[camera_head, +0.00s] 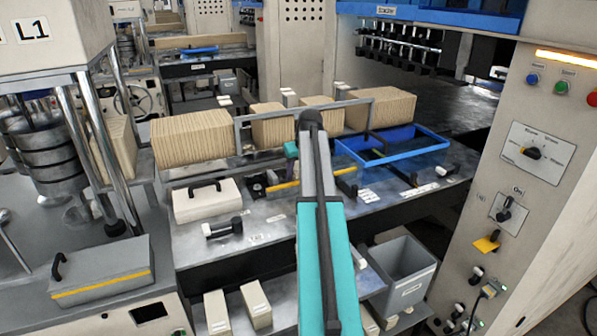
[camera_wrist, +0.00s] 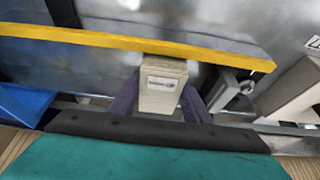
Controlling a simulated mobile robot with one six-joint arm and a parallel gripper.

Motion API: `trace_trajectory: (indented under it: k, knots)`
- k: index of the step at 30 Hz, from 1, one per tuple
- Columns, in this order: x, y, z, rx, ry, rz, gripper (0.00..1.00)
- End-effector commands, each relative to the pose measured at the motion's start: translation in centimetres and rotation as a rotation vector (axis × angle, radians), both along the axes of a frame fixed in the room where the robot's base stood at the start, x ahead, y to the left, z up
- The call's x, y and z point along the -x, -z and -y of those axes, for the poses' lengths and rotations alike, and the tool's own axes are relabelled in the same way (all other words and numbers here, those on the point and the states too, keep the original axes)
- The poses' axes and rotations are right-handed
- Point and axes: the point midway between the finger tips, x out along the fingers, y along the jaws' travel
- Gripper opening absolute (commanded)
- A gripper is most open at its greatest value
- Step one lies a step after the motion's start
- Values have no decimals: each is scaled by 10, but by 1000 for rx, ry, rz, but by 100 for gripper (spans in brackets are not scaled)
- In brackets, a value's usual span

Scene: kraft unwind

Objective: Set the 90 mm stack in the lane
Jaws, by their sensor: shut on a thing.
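My gripper (camera_wrist: 160,101) has two purple fingers, one on each side of a beige labelled block (camera_wrist: 161,97), and is shut on it. The label is too small to read, so I cannot tell from it whether this is the 90 mm stack. The block's top end is close to a yellow-edged bar (camera_wrist: 120,43) in the wrist view; I cannot tell if they touch. In the head view my arm hides the block and most of the gripper. A yellow bar (camera_head: 283,187) lies on the metal bench beside my arm. I cannot make out which strip is the lane.
Large kraft stacks (camera_head: 192,138) (camera_head: 380,109) stand behind a grey metal frame (camera_head: 237,135). A blue tray (camera_head: 428,148) lies right of my arm. A white box with a black handle (camera_head: 208,203) sits left. A grey bin (camera_head: 402,272) is below. A control panel (camera_head: 535,150) stands right.

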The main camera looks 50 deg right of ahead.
Motion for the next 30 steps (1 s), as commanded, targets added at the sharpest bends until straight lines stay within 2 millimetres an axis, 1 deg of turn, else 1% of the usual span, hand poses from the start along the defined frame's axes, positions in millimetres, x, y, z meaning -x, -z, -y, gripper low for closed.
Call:
trace_trajectory:
  k: [12,13,15,17,30]
  knots:
    - [0,0,0,0,0,0,19]
    - [0,0,0,0,0,0,45]
    - [0,0,0,0,-1,0,57]
    - [0,0,0,0,-1,0,65]
    - [1,-3,-1,0,-1,0,65]
